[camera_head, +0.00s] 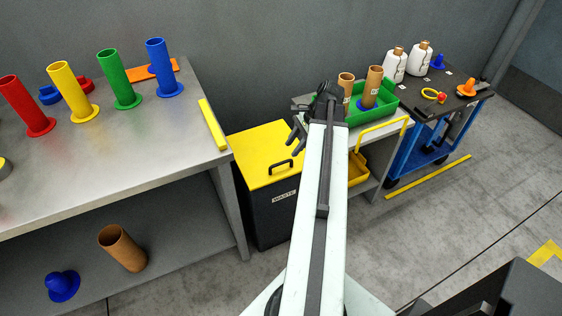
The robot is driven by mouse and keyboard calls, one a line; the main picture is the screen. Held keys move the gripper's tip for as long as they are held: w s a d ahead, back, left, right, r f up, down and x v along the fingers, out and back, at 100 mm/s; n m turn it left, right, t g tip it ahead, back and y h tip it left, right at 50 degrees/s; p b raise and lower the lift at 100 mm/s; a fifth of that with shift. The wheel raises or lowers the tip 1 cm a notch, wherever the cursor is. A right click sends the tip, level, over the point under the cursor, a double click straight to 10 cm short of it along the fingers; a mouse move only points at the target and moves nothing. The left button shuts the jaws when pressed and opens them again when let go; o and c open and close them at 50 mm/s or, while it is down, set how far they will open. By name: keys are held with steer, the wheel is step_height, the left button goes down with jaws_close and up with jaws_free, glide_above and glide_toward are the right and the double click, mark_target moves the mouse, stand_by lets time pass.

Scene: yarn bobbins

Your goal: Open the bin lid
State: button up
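The bin (268,218) is a dark box with a "WASTE" label, standing between the metal table and the smaller bench. Its yellow lid (256,150) lies flat and closed on top. A black handle (281,166) sits near the lid's front edge. My gripper (294,132) is at the far end of my arm, in front of the lid's right rear part in the picture. Its dark fingers look spread apart with nothing between them. It appears apart from the handle, though its height above the lid is hard to tell. My arm covers the lid's right side.
The metal table (185,145) on the left holds several coloured tubes. Its lower shelf holds a brown tube (122,248) and a blue piece (62,286). At right are a green tray (379,104), a yellow bin (358,170) and a blue cart (418,150). Floor in front is clear.

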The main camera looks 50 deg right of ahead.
mark_target(284, 163)
steer(key=b+x, duration=0.7)
steer(key=x, duration=0.1)
steer(key=shift+d+f, duration=0.1)
steer(key=shift+w, duration=0.1)
jaws_close()
stand_by(1.3)
